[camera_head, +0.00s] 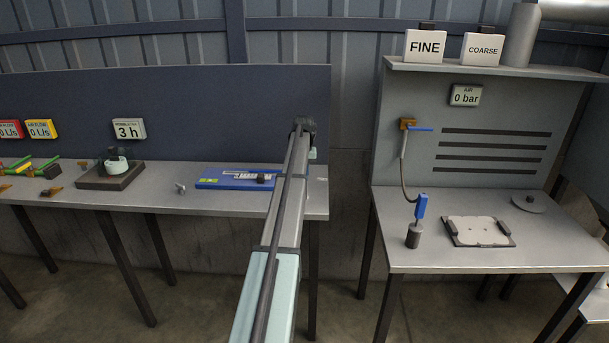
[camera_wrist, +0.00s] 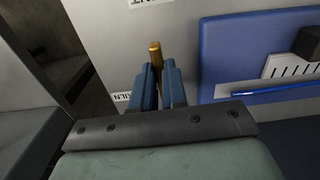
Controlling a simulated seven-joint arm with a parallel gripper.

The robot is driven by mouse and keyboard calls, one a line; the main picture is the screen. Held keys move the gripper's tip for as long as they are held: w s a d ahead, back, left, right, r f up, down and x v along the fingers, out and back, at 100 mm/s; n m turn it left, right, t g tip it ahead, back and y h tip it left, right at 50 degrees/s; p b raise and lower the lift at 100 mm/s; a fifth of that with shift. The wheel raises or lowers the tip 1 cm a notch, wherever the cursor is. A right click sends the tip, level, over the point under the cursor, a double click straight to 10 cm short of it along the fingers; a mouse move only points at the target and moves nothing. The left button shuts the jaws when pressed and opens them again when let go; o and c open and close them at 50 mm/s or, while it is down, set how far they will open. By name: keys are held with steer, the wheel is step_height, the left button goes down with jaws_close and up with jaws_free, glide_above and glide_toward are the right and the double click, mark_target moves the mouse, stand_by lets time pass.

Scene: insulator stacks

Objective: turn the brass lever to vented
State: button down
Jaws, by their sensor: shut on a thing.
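A brass lever (camera_wrist: 155,54) stands between the blue fingertips of my gripper (camera_wrist: 157,78) in the wrist view. The fingers are shut on it, and its rounded end sticks out past them. A white label (camera_wrist: 121,98) with dark letters, like "KILN", lies just left of the fingers and is partly covered. A second white label (camera_wrist: 148,2) is cut off at the top edge; its last letters look like "NT". In the head view my arm reaches to the right end of the left bench, and the lever and my fingertips are hidden there.
A blue board (camera_head: 225,183) lies on the left bench (camera_head: 170,201) close to my arm; it also shows right of my fingers in the wrist view (camera_wrist: 210,62). A gap separates this bench from the right bench (camera_head: 450,259).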

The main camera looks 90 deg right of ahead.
stand_by(0.4)
steer(key=c, duration=1.2)
jaws_free()
steer(key=shift+o, duration=0.2)
step_height(320, 180, up, 14)
steer(key=shift+f, duration=0.1)
